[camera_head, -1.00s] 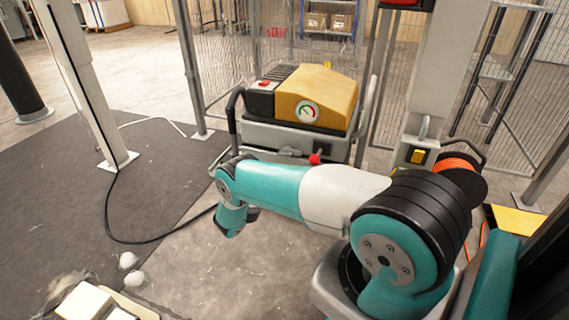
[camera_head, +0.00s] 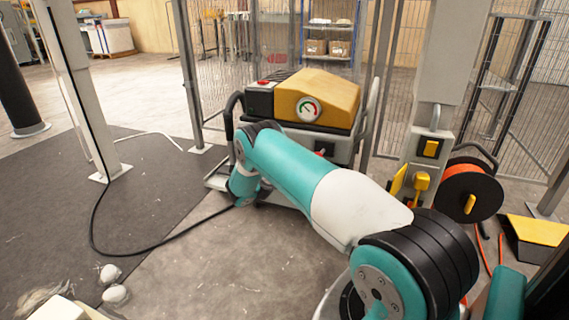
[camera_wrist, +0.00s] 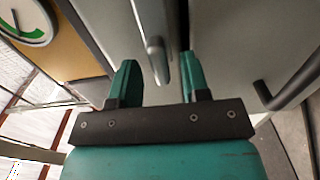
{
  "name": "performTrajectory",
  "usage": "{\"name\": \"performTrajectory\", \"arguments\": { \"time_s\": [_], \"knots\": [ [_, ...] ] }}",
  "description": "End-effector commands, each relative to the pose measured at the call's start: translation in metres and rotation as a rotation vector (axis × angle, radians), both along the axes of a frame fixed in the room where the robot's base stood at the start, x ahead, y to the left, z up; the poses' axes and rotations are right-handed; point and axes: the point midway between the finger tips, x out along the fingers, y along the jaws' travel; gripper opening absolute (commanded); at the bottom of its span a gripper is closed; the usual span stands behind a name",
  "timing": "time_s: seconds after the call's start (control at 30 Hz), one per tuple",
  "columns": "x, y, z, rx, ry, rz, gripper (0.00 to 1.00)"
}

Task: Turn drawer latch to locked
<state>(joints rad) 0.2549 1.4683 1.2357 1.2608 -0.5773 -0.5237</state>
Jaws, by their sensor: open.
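In the wrist view my gripper (camera_wrist: 158,64) is open, with one teal finger on each side of a rounded grey metal lever (camera_wrist: 157,58) that looks like the latch. I cannot tell whether the fingers touch it. The lever stands out from a grey panel (camera_wrist: 225,40) beside a dark seam. Whether it is turned to locked cannot be read. In the head view my arm reaches to the yellow-topped machine (camera_head: 318,95) on its grey cart; my gripper is hidden there.
A dark bar handle (camera_wrist: 287,92) is on the grey panel at the right of the wrist view. A black cable (camera_head: 150,246) crosses the floor at left.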

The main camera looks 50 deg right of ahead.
Motion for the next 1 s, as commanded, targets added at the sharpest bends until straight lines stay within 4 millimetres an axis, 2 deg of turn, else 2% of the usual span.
{"name": "performTrajectory", "arguments": {
  "time_s": [0.2, 0.47, 0.5, 0.67, 1.0],
  "knots": [
    [0.007, -0.018, 0.000, 0.000, -0.002, -0.001, 0.43],
    [0.008, -0.019, 0.001, 0.000, 0.000, 0.001, 0.43],
    [0.008, -0.019, 0.001, 0.000, 0.000, 0.001, 0.40],
    [0.008, -0.019, 0.000, 0.000, 0.000, 0.001, 0.04],
    [0.008, -0.018, 0.000, 0.015, -0.035, 0.001, 0.04]
  ]
}}
